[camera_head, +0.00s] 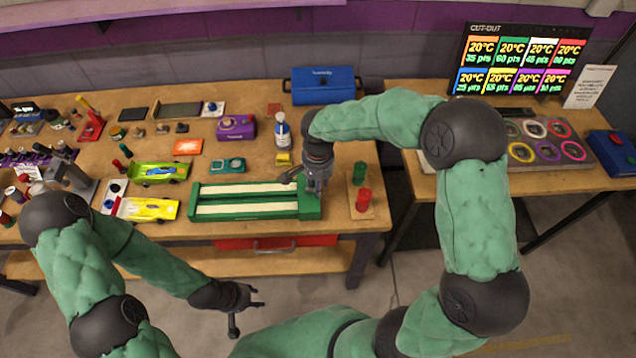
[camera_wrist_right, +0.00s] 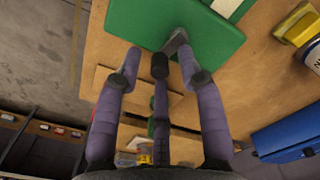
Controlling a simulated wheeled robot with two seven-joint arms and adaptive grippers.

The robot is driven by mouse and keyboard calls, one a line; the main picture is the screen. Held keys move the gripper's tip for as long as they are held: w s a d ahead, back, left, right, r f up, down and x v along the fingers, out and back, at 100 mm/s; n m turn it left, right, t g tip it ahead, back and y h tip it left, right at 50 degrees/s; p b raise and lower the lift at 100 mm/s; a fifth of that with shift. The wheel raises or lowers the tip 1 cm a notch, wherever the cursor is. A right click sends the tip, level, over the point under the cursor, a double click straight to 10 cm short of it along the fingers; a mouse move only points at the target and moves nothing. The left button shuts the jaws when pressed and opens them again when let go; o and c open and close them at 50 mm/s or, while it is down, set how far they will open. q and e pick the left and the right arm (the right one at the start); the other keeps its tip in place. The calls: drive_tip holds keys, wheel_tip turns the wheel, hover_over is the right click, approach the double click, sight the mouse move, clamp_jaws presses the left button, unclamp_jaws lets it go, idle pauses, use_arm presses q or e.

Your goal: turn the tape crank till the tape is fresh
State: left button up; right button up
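The tape device (camera_head: 310,208) is a green block with two long cream strips, on the front of the main table; its green end also shows in the right wrist view (camera_wrist_right: 215,40). A grey metal crank (camera_head: 289,176) sits at its right end. In the wrist view a crank arm (camera_wrist_right: 177,40) leads to a dark knob (camera_wrist_right: 160,66). My right gripper (camera_wrist_right: 158,58) is over this end, its fingers spread either side of the knob with visible gaps. My left gripper (camera_head: 247,308) is empty, fingers spread, in front of the table.
Green and red cylinders (camera_head: 361,188) stand on a small board just right of the device. A green car (camera_head: 160,173) and a yellow car (camera_head: 148,209) are to its left. A spray bottle (camera_head: 282,130) and a blue toolbox (camera_head: 323,87) stand behind. The floor before the table is clear.

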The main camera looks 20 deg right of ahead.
wheel_tip(320, 180, up, 12)
idle(0.8)
idle(0.4)
